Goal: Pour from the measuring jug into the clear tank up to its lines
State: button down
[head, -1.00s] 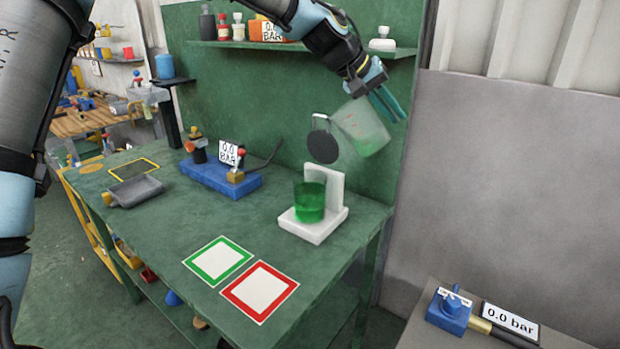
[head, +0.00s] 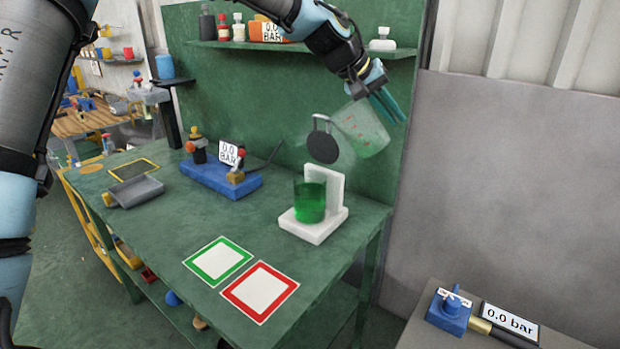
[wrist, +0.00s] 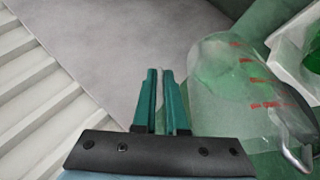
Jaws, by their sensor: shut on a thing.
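The clear measuring jug (head: 362,130) with red marks is tilted to the left above the bench, with some green liquid low in it. It also shows in the wrist view (wrist: 228,85), right of my fingers. My gripper (head: 392,108) is shut on the jug at its right side; in the wrist view my fingers (wrist: 162,72) are nearly together, and the exact grip is hard to see. The clear tank (head: 309,202) stands below and left of the jug, holding green liquid. Its lines cannot be made out. No clear stream shows between jug and tank.
The tank stands on a white base (head: 316,232) with an upright back. A dark round disc (head: 322,147) is beside the jug's mouth. A blue fixture (head: 220,180), a grey tray (head: 136,191), and green (head: 218,262) and red (head: 260,292) framed squares are on the bench. A shelf (head: 300,46) runs behind.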

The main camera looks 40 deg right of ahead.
jog(key=shift+s+f, duration=0.1)
jog(key=shift+s, duration=0.1)
jog(key=shift+s+d+f+m+t+y+b, duration=0.5)
jog(key=shift+s+f+t+y+b, duration=0.9)
jog(key=shift+f, duration=4.4)
jog(key=shift+s+d+f+m+t+y+b, duration=0.5)
jog(key=shift+f+t+b, duration=1.7)
jog(key=shift+f, duration=3.55)
jog(key=shift+g+y, duration=0.3)
jog(key=shift+g, duration=0.3)
jog(key=r, duration=0.2)
jog(key=r+p, duration=0.1)
jog(key=r, duration=0.2)
jog(key=shift+w+d, duration=0.15)
jog(key=shift+d, duration=0.05)
jog(key=shift+f, duration=0.1)
